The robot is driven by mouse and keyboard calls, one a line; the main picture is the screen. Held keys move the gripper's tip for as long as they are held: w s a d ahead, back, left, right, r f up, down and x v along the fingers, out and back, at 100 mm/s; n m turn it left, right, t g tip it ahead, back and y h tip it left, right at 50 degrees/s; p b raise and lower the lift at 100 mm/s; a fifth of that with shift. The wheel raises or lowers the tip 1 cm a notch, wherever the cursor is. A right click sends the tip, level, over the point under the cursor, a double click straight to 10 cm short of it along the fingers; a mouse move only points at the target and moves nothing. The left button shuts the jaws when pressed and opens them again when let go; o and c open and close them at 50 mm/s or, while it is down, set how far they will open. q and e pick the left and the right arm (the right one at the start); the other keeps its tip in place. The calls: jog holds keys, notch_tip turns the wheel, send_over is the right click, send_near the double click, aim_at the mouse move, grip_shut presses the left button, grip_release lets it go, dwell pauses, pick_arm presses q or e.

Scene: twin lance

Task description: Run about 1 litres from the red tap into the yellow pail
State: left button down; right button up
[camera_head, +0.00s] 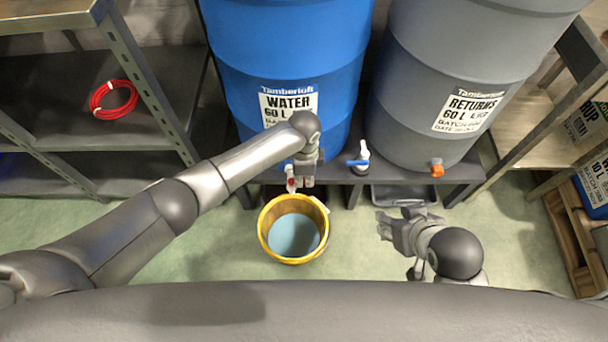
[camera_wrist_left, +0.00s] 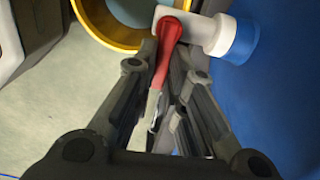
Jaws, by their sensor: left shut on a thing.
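The red tap shows its white body (camera_wrist_left: 200,33) and red lever (camera_wrist_left: 170,45) in the left wrist view, at the foot of the blue WATER drum (camera_head: 290,45). My left gripper (camera_head: 305,178) is at this tap, its fingers closed around the lever's end in the left wrist view (camera_wrist_left: 160,110). The yellow pail (camera_head: 264,240) stands upright on the floor below the tap, with a blue-grey surface inside that looks like water. No stream is clearly seen; the gripper partly hides the outlet. My right gripper (camera_head: 384,224) is right of the pail, empty, fingers apart.
A blue-handled tap (camera_head: 359,161) is right of the red one. A dark tray (camera_head: 400,194) lies below. A red hose coil (camera_head: 113,98) is on the left shelf. Floor left of the pail is clear.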

pick_arm(q)
jog(key=c, duration=1.5)
grip_release()
jog(key=shift+r, duration=0.1)
notch_tip(320, 180, up, 12)
jog(key=shift+f, duration=0.1)
